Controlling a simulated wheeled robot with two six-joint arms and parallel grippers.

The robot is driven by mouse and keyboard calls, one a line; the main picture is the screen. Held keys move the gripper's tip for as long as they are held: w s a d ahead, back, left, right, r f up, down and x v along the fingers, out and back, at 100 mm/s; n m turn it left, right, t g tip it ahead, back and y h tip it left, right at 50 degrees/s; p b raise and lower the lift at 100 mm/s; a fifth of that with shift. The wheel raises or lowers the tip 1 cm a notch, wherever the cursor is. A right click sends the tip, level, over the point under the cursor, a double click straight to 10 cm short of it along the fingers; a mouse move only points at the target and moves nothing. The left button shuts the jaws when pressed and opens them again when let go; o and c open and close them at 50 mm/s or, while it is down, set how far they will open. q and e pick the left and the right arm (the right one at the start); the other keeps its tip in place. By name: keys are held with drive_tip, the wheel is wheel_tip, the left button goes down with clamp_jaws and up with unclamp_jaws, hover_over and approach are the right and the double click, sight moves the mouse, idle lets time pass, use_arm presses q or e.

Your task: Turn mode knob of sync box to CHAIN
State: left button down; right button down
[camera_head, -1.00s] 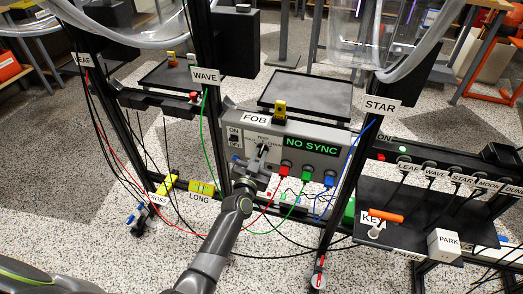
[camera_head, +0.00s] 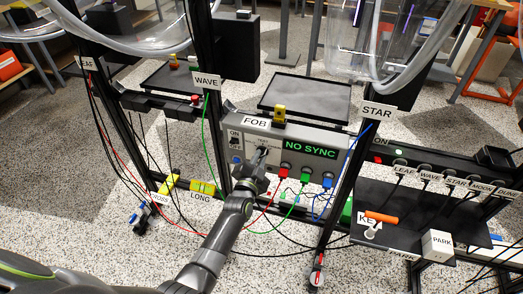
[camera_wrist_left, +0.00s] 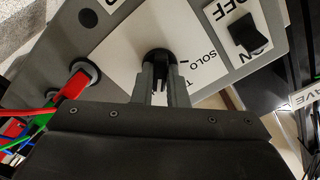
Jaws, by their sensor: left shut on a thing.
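The grey sync box (camera_head: 322,137) hangs on the dark frame in the middle of the head view, its green display reading NO SYNC. The black mode knob (camera_wrist_left: 157,56) sits on a white label plate (camera_wrist_left: 120,45) with SOLO printed beside it in the left wrist view; other lettering is partly hidden by the gripper. My left gripper (camera_head: 257,164) is at the box front, and in the left wrist view its two fingers (camera_wrist_left: 154,85) are shut on the knob. CHAIN is not readable. My right gripper is not in view.
An ON/OFF switch (camera_wrist_left: 247,36) is beside the label plate. Red (camera_head: 287,170), green (camera_head: 305,176) and blue (camera_head: 327,181) plugs with hanging cables are right of the gripper. A shelf with an orange-handled key (camera_head: 381,217) is at right.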

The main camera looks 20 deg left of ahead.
use_arm(q)
drive_tip(key=shift+m, duration=0.3)
drive_tip(key=m+p, duration=0.2)
drive_tip(key=shift+r+m, duration=0.1)
drive_tip(key=shift+m, duration=0.2)
drive_tip(key=c, duration=1.9)
unclamp_jaws()
drive_tip(key=o, duration=0.6)
